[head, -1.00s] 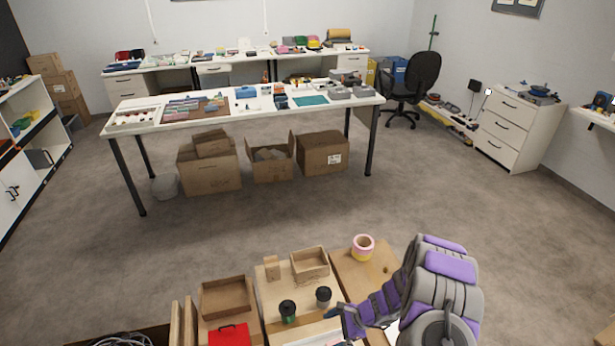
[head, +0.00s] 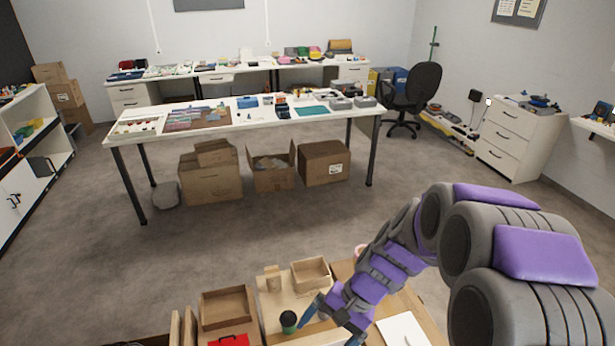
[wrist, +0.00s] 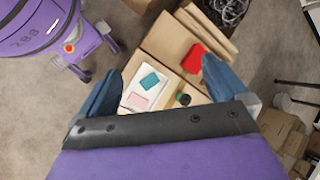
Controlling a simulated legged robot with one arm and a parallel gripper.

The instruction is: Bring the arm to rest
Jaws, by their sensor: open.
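My arm, purple and grey, reaches in from the right side of the head view, over the cartons at the bottom. My gripper (head: 332,321) is at its lower end, beside a dark cup with a green band (head: 289,322). In the wrist view my gripper (wrist: 163,88) shows two blue fingers spread wide apart. Nothing is held between them. Beyond the fingers lie a white sheet (wrist: 129,103) with a teal pad (wrist: 150,82) and a pink pad (wrist: 139,102), the dark cup, and a red object (wrist: 194,58).
Open cardboard trays (head: 227,308) stand on the near cartons. A long white table (head: 250,125) stands ahead with cartons (head: 325,163) beneath. An office chair (head: 419,88) and a drawer unit (head: 514,142) are to the right. The floor (head: 245,232) between table and near cartons is clear.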

